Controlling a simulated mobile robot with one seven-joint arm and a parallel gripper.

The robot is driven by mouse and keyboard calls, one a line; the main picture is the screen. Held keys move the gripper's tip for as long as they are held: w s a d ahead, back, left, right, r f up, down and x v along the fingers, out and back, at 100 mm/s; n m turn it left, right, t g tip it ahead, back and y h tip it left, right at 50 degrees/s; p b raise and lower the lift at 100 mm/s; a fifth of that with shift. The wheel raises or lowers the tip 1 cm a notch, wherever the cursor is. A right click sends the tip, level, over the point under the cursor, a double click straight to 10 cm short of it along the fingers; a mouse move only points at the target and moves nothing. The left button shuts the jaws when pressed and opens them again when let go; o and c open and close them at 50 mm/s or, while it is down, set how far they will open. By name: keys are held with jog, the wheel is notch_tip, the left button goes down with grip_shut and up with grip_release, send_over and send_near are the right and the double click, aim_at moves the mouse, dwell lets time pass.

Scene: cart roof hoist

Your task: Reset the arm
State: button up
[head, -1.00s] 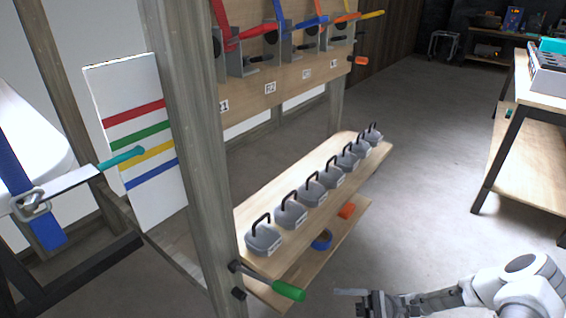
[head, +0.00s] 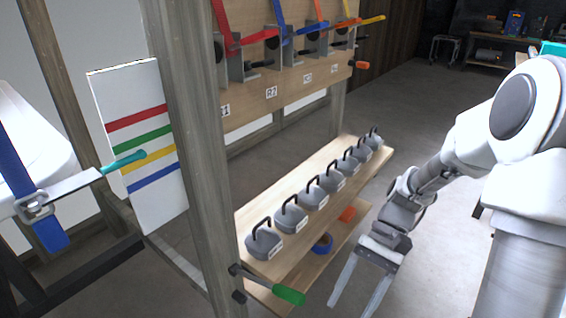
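My gripper (head: 358,296) hangs at the lower middle right of the head view, in front of the wooden shelf and to the right of the green-handled lever. Its two long fingers point down and are spread apart, with nothing between them. My arm rises from it to the right side of the picture. The gripper appears apart from the shelf and the weights.
Several grey weights with black handles (head: 264,240) stand in a row on the wooden shelf (head: 318,168). A green-handled lever (head: 288,295) juts out at its near end. Coloured levers (head: 283,40) line the board above. A striped white panel (head: 143,195) stands left of the post (head: 190,150).

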jog(key=s+r+n+t+h+p, duration=0.1)
jog(key=r+t+p, duration=0.5)
jog(key=r+p, duration=0.8)
jog(key=s+r+n+t+h+p, duration=0.2)
jog(key=r+t+h+p, duration=0.3)
jog(key=r+p, duration=0.8)
notch_tip(320, 180, up, 17)
jog(key=shift+s+d+r+n+t+p, duration=0.2)
jog(key=shift+s+d+n+t+p, duration=0.15)
jog(key=shift+s+t, duration=0.4)
